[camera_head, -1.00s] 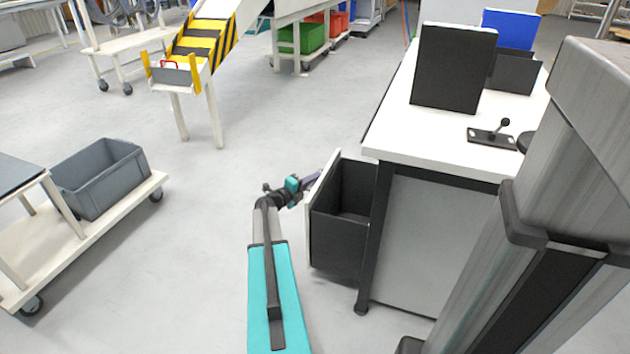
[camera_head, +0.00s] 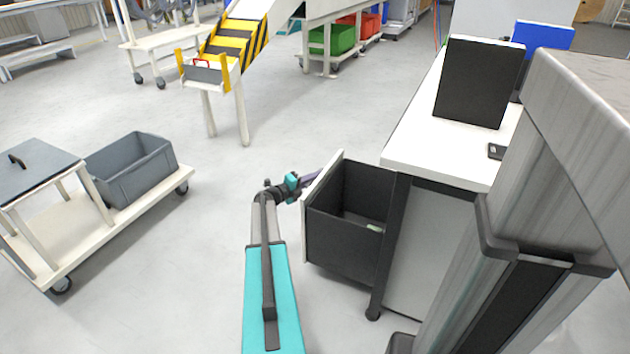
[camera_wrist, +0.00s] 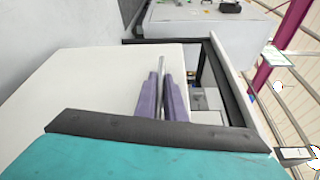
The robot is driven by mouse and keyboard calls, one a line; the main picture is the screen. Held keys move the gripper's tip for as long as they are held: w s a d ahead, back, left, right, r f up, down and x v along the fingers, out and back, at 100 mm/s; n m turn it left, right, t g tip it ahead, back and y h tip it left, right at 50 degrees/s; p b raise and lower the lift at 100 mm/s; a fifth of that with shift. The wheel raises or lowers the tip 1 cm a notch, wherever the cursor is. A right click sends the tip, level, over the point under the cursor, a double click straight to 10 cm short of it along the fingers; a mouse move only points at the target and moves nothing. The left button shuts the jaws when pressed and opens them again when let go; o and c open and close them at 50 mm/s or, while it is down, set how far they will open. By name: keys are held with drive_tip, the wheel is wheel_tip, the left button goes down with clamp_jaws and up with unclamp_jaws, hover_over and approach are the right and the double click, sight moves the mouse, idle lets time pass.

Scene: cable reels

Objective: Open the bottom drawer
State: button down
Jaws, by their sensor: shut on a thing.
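A drawer with a white front (camera_head: 322,208) and dark walls (camera_head: 345,242) stands pulled out from the white-topped workbench (camera_head: 430,130). Its inside shows from above, with a small pale green thing (camera_head: 374,228) on its floor. My gripper (camera_head: 312,178) is at the outer face of the front. In the wrist view, its two purple fingers (camera_wrist: 160,80) are closed together on a thin grey handle bar (camera_wrist: 162,63) in front of the white panel (camera_wrist: 85,85). The handle is hidden in the head view. I cannot tell which level this drawer is.
A low cart (camera_head: 110,235) with a grey bin (camera_head: 130,168) stands at the left. A yellow-and-black striped chute (camera_head: 235,45) is at the back. A dark panel (camera_head: 480,80) stands on the bench. The floor between cart and drawer is clear.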

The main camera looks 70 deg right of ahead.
drive_tip(key=c, duration=1.9)
unclamp_jaws()
drive_tip(key=shift+s+a, duration=0.1)
drive_tip(key=shift+a, duration=0.1)
drive_tip(key=shift+o, duration=0.3)
drive_tip(key=shift+s+d, duration=0.1)
drive_tip(key=p+v, duration=0.3)
drive_tip(key=v, duration=1)
drive_tip(key=shift+a, duration=0.35)
drive_tip(key=shift+r, duration=0.1)
